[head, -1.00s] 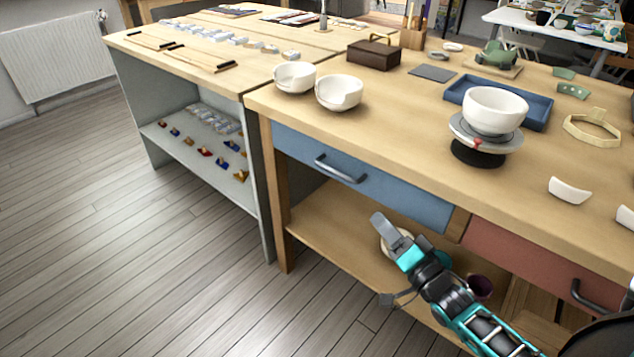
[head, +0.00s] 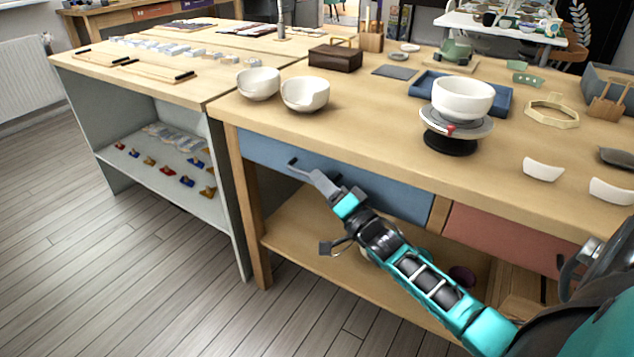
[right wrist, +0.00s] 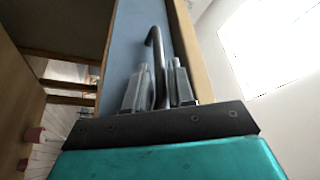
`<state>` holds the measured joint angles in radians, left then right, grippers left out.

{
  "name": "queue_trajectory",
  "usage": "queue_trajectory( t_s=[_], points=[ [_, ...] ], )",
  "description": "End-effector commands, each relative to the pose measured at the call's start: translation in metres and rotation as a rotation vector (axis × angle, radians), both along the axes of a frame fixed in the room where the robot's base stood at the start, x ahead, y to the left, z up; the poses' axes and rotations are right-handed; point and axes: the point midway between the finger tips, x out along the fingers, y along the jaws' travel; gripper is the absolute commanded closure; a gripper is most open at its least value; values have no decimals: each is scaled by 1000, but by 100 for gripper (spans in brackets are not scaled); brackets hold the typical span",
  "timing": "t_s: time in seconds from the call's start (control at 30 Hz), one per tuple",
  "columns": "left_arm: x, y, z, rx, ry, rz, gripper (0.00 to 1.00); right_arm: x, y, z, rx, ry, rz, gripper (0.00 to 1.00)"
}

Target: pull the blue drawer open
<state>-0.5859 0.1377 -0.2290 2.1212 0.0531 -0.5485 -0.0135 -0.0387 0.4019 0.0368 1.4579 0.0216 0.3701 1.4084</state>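The blue drawer (head: 395,194) sits in the left part of the workbench, its front flush with the frame, so it looks shut. It also shows in the right wrist view (right wrist: 128,40). Its dark bar handle (head: 293,163) is partly hidden by my right gripper (head: 312,172). In the right wrist view the handle (right wrist: 154,60) runs between the two fingers of this gripper (right wrist: 160,80). A narrow gap shows beside the bar, so the fingers look open around it, not clamped. My left gripper is not in view.
A red drawer (head: 500,240) is to the right of the blue one. White bowls (head: 305,93) and a bowl on a turntable (head: 462,97) stand on the bench top above. An open shelf (head: 300,235) lies below. The floor at left is clear.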

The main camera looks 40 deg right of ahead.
Motion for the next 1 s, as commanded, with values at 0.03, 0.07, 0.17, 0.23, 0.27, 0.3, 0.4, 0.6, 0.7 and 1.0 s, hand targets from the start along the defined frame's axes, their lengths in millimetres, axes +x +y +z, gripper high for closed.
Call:
queue_trajectory(
  t_s=[0.03, 0.07, 0.17, 0.23, 0.27, 0.3, 0.4, 0.6, 0.7, 1.0],
  points=[
    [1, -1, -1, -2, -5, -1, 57, 7, 0, 0, 0, -1, 0, 77],
    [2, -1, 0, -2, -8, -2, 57, 9, 0, 1, 1, -1, 0, 77],
    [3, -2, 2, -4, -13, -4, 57, 16, 1, 3, 0, 0, 0, 77],
    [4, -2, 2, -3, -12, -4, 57, 19, 1, 3, -1, 1, 0, 77],
    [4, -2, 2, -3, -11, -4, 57, 19, 1, 4, -1, 1, 0, 77],
    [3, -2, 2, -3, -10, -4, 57, 20, 1, 4, -1, 2, 0, 77],
    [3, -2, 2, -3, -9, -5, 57, 20, 1, 4, 0, 2, 0, 77],
    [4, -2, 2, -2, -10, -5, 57, 20, 1, 4, 0, 1, 0, 84],
    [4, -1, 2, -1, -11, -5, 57, 20, 1, 4, 0, 1, 0, 94],
    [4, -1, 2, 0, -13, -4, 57, 20, 1, 4, 0, 1, -1, 100]
  ],
)
